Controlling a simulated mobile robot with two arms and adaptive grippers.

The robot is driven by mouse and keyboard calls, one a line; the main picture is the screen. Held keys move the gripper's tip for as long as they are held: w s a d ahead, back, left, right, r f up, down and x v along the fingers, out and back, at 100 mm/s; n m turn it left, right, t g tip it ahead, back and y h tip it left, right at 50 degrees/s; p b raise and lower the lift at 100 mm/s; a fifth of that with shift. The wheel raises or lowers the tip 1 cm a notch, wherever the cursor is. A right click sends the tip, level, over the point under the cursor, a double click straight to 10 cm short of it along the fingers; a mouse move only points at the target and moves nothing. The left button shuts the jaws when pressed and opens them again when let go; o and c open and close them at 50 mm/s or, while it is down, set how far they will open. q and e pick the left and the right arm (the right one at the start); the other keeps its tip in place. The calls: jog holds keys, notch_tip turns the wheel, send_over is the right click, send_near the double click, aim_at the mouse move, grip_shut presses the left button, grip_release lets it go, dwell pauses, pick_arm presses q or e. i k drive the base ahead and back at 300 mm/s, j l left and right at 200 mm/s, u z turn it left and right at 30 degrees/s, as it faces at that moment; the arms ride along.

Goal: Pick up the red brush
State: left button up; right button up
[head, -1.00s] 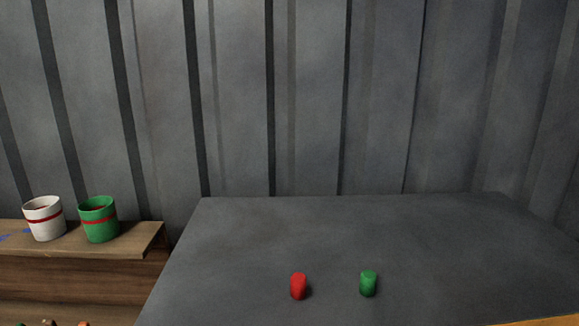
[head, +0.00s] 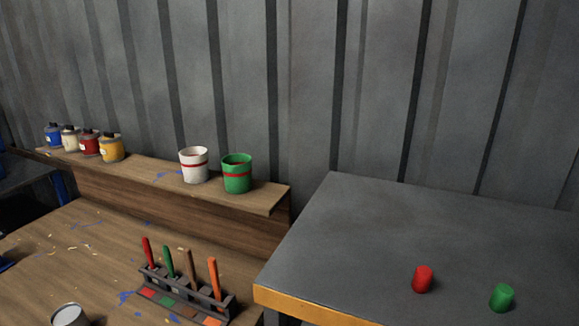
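The red brush (head: 148,252) stands upright, slightly tilted, at the left end of a dark rack (head: 186,293) on the wooden bench. Only its red handle shows above the rack. To its right in the same rack stand a green brush (head: 168,262), a brown brush (head: 190,264) and an orange brush (head: 214,278). Coloured squares mark the rack's front base, with red at the left end. Neither of my grippers is in the head view.
A wooden shelf (head: 140,175) behind the bench (head: 50,240) holds several paint bottles, a white cup (head: 194,165) and a green cup (head: 237,173). A can (head: 70,315) stands at the front left.

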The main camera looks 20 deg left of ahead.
aim_at(147, 250)
jog(key=u, duration=1.75)
